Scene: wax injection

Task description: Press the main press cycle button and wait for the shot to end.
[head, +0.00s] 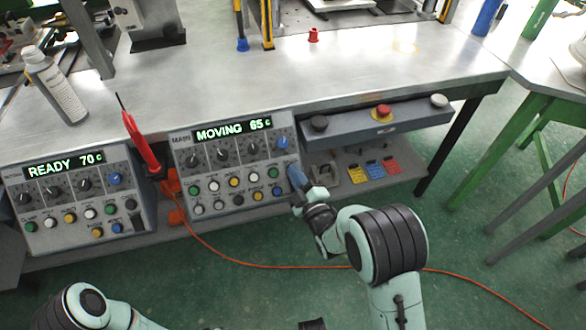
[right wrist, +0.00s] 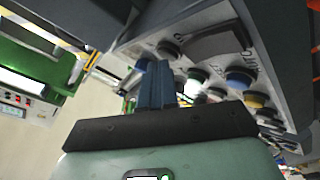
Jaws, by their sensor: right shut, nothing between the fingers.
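The main control panel (head: 230,163), labelled MAIN, hangs at the table's front edge. Its green display (head: 233,130) reads MOVING 65 C. I cannot tell which button is the cycle button. My right gripper (head: 294,172) is shut and empty, its blue fingertips at the panel's right edge. In the right wrist view the shut fingers (right wrist: 155,72) point at the button face; contact cannot be made out. My left gripper is out of view.
A second panel (head: 77,200) at the left reads READY 70 C. A red probe (head: 141,145) stands between the panels. A grey bar (head: 375,122) with a red button (head: 383,111) is to the right. An orange cable (head: 240,264) crosses the floor.

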